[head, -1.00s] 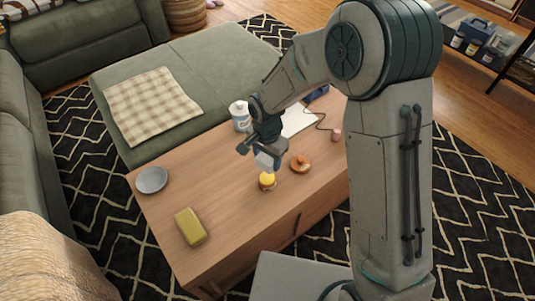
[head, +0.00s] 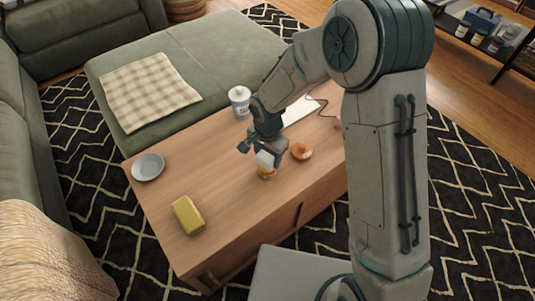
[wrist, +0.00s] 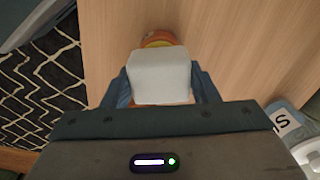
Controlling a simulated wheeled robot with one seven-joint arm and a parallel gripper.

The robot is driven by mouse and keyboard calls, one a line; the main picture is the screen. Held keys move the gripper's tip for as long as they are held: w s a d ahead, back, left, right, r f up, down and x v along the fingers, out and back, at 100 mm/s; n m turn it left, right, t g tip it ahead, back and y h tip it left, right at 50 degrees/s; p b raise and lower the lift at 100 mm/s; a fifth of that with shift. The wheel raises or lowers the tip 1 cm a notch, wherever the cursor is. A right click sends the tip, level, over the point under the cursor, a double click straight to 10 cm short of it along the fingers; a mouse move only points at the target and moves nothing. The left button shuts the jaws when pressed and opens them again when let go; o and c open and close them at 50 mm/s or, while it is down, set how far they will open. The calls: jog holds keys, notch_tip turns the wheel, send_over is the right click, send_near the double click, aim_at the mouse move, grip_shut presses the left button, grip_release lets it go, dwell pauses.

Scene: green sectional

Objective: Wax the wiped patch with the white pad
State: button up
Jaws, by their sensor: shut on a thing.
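My gripper (head: 264,147) is shut on the white pad (wrist: 160,76), a pale block between the fingers in the wrist view. In the head view the pad (head: 264,158) is low over the wooden table, at a small orange-yellow jar (head: 267,174). The pad hides most of the jar's top; whether they touch I cannot tell. The jar's orange edge also shows just beyond the pad in the wrist view (wrist: 158,36). No wiped patch stands out on the tabletop (head: 225,170).
A yellow sponge-like block (head: 188,215) and a grey dish (head: 148,167) lie to the left. An orange round object (head: 301,151) sits right of the jar. A white labelled container (head: 239,102) stands behind. Bare tabletop lies between dish and jar.

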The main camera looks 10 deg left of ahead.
aim_at(268, 155)
jog(key=shift+f+b, duration=0.6)
dwell(1.9)
jog(key=shift+r, duration=0.15)
jog(key=shift+r+p, duration=2.45)
jog(key=shift+r, duration=1)
jog(key=w+d+r+n, duration=0.2)
jog(key=w+d, duration=0.1)
jog(key=d, duration=0.6)
jog(key=w+d+r+n, duration=0.1)
jog(key=w+d+r, duration=0.2)
jog(key=d, duration=0.6)
jog(key=w+d+r+n, duration=0.2)
jog(key=w+d, duration=0.1)
jog(key=d, duration=0.6)
notch_tip(268, 155, up, 13)
jog(key=s+p, duration=0.2)
jog(key=p, duration=2.1)
jog(key=shift+s+a+r+p, duration=0.2)
jog(key=shift+a+p, duration=0.1)
jog(key=shift+a, duration=0.1)
